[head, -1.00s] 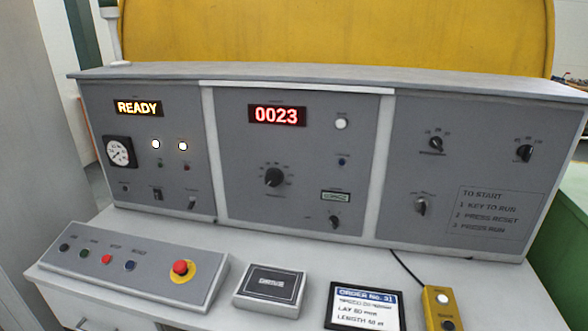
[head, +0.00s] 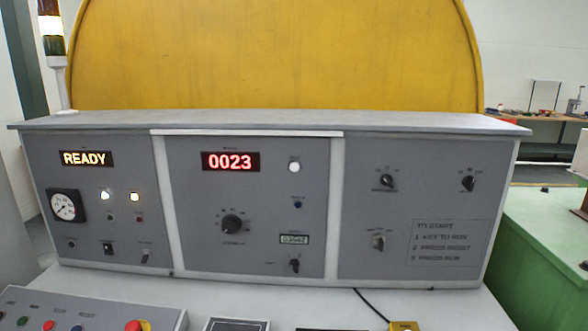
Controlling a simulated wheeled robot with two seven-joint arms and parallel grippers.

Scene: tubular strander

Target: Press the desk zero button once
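The grey desk panel (head: 365,160) faces me, its middle section carrying a red display (head: 230,161) that reads 0023. Right of this display is a round white button (head: 294,167), and below it a small dark blue button (head: 298,204). The small labels above both are too blurred to read, so I cannot tell which one is the zero button. A small counter window (head: 294,239) sits below them, its digits unclear. Neither of my grippers is in view.
An amber READY display (head: 85,158), two lit lamps and a gauge (head: 67,205) are on the left section. A sloped button box (head: 90,310) with a red mushroom button (head: 133,326) stands at the lower left. A yellow guard (head: 270,55) rises behind; a green cabinet (head: 545,225) stands right.

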